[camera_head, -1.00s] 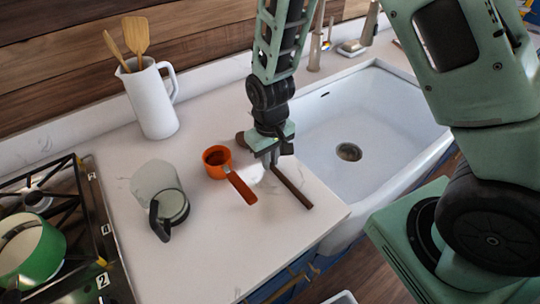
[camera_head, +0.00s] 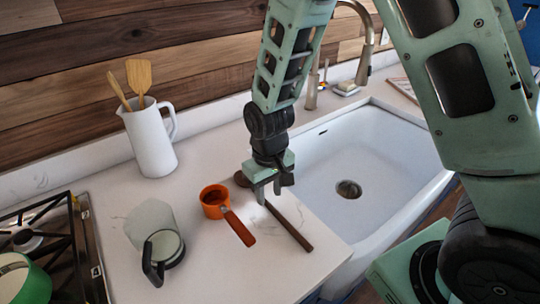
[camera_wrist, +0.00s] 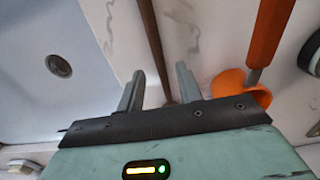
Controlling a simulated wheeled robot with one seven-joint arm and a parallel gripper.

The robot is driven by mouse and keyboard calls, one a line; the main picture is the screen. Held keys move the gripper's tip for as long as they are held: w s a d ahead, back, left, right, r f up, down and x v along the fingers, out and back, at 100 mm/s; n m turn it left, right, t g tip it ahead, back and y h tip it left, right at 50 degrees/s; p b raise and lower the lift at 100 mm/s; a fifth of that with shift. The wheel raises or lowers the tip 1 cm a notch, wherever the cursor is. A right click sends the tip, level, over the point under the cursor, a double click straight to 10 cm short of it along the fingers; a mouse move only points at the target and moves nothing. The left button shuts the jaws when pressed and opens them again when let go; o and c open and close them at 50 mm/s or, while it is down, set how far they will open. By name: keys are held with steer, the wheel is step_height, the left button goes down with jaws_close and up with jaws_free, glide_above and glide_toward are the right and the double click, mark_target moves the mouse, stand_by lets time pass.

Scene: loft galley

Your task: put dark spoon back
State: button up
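The dark spoon (camera_head: 293,231) lies on the white counter beside the sink, its rounded head (camera_head: 242,179) at the back and its handle pointing toward the counter's front edge. My gripper (camera_head: 269,190) is open over the spoon, near the head end of the handle. In the wrist view the dark handle (camera_wrist: 154,38) runs between the two parted fingers of my gripper (camera_wrist: 158,88). The spoon's head is hidden there. I cannot tell how far the fingertips are above the counter. A white pitcher (camera_head: 151,143) holding two light wooden utensils (camera_head: 139,80) stands at the back left.
An orange cup with a long handle (camera_head: 238,227) lies just left of the spoon. A clear pot with a black handle (camera_head: 163,250) stands farther left, near the stove (camera_head: 85,250). The white sink (camera_head: 385,150) is at the right. The counter between pitcher and orange cup is clear.

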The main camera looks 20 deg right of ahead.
mark_target(270, 206)
step_height(270, 206, up, 14)
steer(key=b, duration=0.2)
steer(key=s+a+n, duration=0.2)
steer(key=s+a, duration=0.1)
steer(key=s, duration=0.6)
steer(key=s+a+f+n, duration=0.1)
steer(key=s+a+n, duration=0.2)
steer(key=s, duration=0.7)
steer(key=shift+s+a+n+y, duration=0.2)
steer(key=shift+n+y, duration=0.1)
steer(key=shift+f, duration=0.1)
